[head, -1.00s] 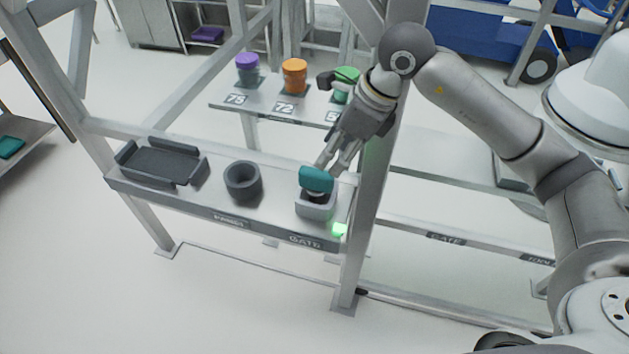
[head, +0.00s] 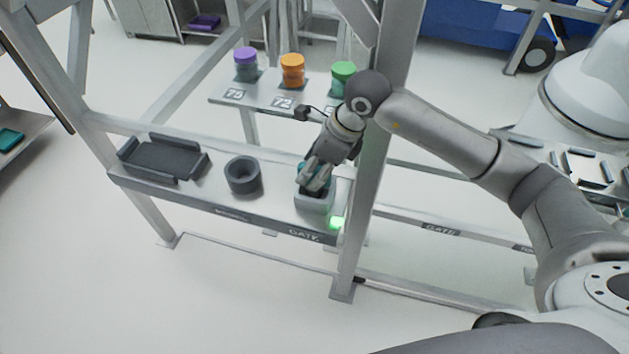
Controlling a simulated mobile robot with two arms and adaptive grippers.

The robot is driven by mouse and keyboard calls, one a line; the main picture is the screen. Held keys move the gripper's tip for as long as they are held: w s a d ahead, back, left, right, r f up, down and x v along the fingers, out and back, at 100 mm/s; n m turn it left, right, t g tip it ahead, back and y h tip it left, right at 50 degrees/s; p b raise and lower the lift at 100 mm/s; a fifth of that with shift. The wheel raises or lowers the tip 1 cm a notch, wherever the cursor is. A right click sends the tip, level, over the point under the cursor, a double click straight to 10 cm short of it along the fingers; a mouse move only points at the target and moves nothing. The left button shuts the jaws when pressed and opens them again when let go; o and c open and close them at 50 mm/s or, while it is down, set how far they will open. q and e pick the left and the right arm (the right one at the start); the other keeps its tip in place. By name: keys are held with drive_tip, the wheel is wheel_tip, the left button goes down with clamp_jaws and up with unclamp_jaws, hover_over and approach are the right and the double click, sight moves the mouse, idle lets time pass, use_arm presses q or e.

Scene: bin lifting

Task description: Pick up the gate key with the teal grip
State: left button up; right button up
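The gate key's teal grip (head: 302,168) is in the small grey square holder (head: 314,203) at the right end of the near shelf, above the GATE label. Most of the grip is hidden behind the fingers of my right gripper (head: 312,183), with only bits of teal showing. My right gripper reaches down over the grip, with its fingers at or around it just above the holder. Whether the fingers press on the grip cannot be told. My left gripper is not in view.
A dark tray (head: 163,158) and a dark round cup (head: 242,175) stand on the same shelf. A frame post (head: 368,170) rises close to the right of my gripper. Purple (head: 246,66), orange (head: 292,70) and green (head: 342,78) lidded jars stand on the shelf behind. A green light (head: 337,223) glows on the shelf edge.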

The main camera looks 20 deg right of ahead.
drive_tip(key=c, duration=0.5)
clamp_jaws()
drive_tip(key=shift+r, duration=0.1)
drive_tip(key=shift+r, duration=0.1)
drive_tip(key=shift+w+r+b, duration=0.1)
drive_tip(key=shift+r+b, duration=0.5)
drive_tip(key=s+a+r+b, duration=0.2)
drive_tip(key=s+r, duration=0.3)
drive_tip(key=s, duration=0.1)
drive_tip(key=s+a+r+b, duration=0.2)
drive_tip(key=s+r+b, duration=0.1)
drive_tip(key=s+r, duration=0.3)
drive_tip(key=shift+s+a+r, duration=0.25)
drive_tip(key=shift+s+a, duration=0.15)
drive_tip(key=shift+s, duration=0.3)
